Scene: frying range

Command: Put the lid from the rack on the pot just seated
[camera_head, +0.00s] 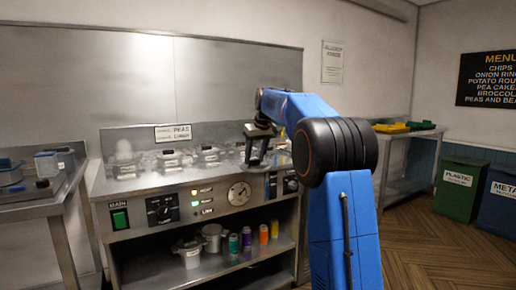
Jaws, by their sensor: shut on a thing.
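My gripper (257,158) is over the right part of the steel frying range (140,186), in front of its back panel. It points down and is shut on a small grey thing, seemingly the lid, mostly hidden by the fingers. Several grey metal vessels with pale labels stand in a row on the range top, one left of centre (170,160) and one in the middle (207,154). Steam blurs the far-left one and the area near my gripper. I cannot tell which pot was just seated or make out the lid rack.
A shelf under the range holds pots (190,252) and several coloured bottles (263,234). A side table (60,200) with blue-grey containers is at left. At right are a table with yellow and green trays (391,128) and green (459,188) and blue bins.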

